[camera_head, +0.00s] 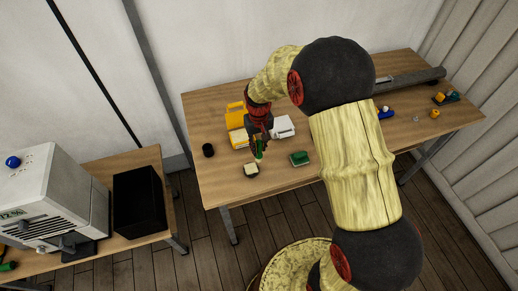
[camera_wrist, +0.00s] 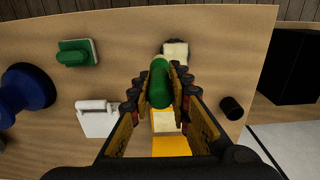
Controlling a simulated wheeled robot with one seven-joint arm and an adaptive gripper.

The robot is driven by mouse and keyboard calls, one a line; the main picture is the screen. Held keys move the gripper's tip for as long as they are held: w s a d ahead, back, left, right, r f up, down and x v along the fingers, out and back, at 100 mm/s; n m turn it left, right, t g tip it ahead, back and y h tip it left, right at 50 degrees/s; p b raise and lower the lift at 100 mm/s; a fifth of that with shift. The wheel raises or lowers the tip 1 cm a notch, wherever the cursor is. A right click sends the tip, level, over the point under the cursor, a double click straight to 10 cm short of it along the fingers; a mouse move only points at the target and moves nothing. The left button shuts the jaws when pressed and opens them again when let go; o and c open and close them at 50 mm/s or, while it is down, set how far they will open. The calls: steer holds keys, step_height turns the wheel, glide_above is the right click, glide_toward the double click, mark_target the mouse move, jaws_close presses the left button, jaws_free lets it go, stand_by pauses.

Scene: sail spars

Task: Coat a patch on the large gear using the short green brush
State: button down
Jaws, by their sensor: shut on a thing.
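My gripper (camera_head: 257,139) is above the front left part of the wooden table, with its fingers closed around a green handle (camera_wrist: 160,84), which I take for the short green brush. In the head view the green handle (camera_head: 259,148) points down from the fingers. A small cream block with dark sides (camera_head: 251,170) is just below it near the table's front edge. It also shows beyond the handle in the wrist view (camera_wrist: 175,50). I cannot tell whether the handle's lower end touches this block. The bristles do not show clearly. I cannot make out a large gear in either view.
A yellow container (camera_head: 236,118) and a white item (camera_head: 283,127) stand behind my gripper. A black cylinder (camera_head: 208,150) is to the left, a green block-like item (camera_head: 300,158) to the right. A blue item (camera_wrist: 25,92) is at the wrist view's left. A black bin (camera_head: 138,201) is on the side table.

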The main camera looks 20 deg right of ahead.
steer(key=shift+r+p, duration=0.55)
steer(key=shift+r, duration=0.7)
